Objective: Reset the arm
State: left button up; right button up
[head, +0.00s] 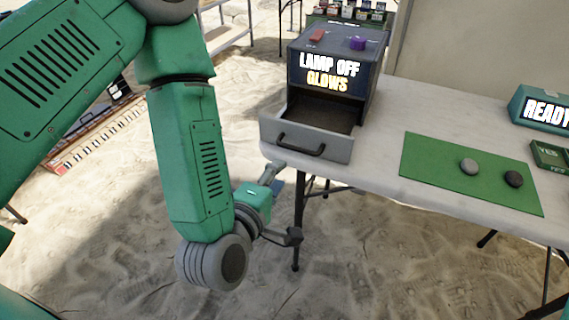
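My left arm comes in from the left and hangs down beside the table's left edge. Its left gripper (284,203) is in front of and below the open drawer (306,140), apart from the drawer handle. Its fingers look spread apart, with nothing visible between them. The drawer belongs to a dark box (328,75) marked "LAMP OFF GLOWS" and looks empty in the part I can see. My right gripper is not in view.
A green mat (440,185) on the white table (385,125) bears a grey stone (469,166) and a dark stone (514,179). A "READY" sign (541,107) and a green "YES" box (549,155) stand at the right. Sandy ground lies below.

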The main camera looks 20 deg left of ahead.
pick_arm(q)
jog(key=s+f+m+g+h, duration=0.1)
jog(key=s+f+m+g, duration=0.4)
jog(key=f, duration=0.4)
jog(key=s+a+f+m+g, duration=0.5)
jog(key=s+f+m, duration=0.1)
jog(key=s, duration=0.2)
jog(key=s+a+f+m+g+y, duration=0.1)
jog(key=s+a+f+m+g, duration=0.4)
jog(key=s, duration=0.4)
jog(key=shift+a+f+m+y, duration=0.3)
jog(key=shift+a+f+m, duration=0.25)
jog(key=shift+f+m, duration=0.45)
jog(key=shift+r, duration=0.1)
jog(key=shift+r, duration=0.1)
